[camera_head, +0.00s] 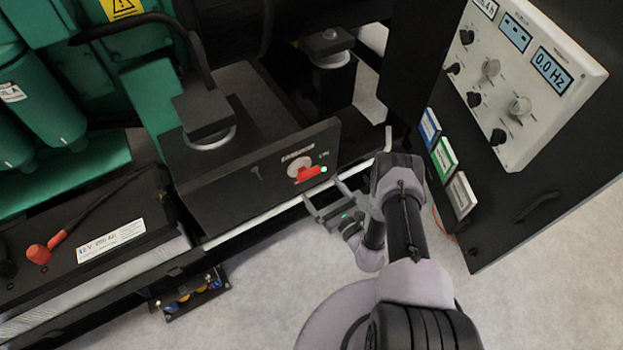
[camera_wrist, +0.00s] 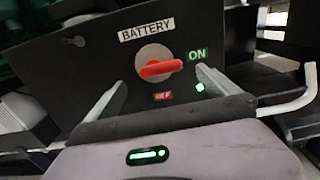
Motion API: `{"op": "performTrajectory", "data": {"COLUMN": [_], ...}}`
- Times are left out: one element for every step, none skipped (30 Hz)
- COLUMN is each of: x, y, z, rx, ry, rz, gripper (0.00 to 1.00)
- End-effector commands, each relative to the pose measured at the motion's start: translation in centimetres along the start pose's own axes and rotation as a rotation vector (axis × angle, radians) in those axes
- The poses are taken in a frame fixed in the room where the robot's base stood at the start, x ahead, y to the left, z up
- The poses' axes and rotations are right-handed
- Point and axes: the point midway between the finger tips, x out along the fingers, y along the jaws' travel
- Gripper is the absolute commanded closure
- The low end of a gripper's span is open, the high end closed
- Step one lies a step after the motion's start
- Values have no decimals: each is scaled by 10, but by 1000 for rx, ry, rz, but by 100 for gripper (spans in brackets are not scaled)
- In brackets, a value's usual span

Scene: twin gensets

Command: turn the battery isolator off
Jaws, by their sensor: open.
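The battery isolator is a red handle (camera_wrist: 160,68) on a pale round plate, set in a dark panel (camera_wrist: 90,85) under a BATTERY label. In the wrist view the handle lies about level, its right end toward the green ON label (camera_wrist: 197,55); the red OFF label (camera_wrist: 163,96) is below it. A green lamp (camera_wrist: 200,87) is lit beside it. The red handle (camera_head: 308,174) also shows in the head view. My gripper (camera_head: 327,199) is open and empty, in front of and slightly below the handle, apart from it. In the wrist view its fingers (camera_wrist: 165,90) stand either side of the handle.
A black battery (camera_head: 75,240) with a red terminal cap is at the left. A white-edged rail (camera_head: 260,218) runs below the panel. A control cabinet door (camera_head: 530,205) with knobs and displays stands open at the right.

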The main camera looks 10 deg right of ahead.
Motion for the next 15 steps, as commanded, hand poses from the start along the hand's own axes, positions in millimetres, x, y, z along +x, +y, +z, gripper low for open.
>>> {"op": "performTrajectory", "data": {"x": [14, 21, 31, 37, 43, 50, 54, 58, 62, 65, 67, 69, 70, 71, 71], "y": [1, 2, 1, 1, 1, 1, 1, 1, 1, 1, 1, 1, 1, 0, 0], "z": [-4, -4, -3, -3, -2, -2, -2, -2, -1, -1, -1, 0, 0, 0, 1], "rx": [-2, -3, -3, -2, -1, -1, 0, -1, 0, 0, 0, 1, 2, 2, 2], "ry": [-3, -3, -3, -3, -3, -3, -2, -2, -2, -1, -1, -1, -1, -1, 0], "rz": [4, 4, 4, 3, 3, 3, 3, 2, 2, 3, 2, 1, 1, 1, 1], "gripper": [0, 0, 0, 0, 0, 0, 0, 0, 0, 0, 0, 0, 0, 0, 0]}}
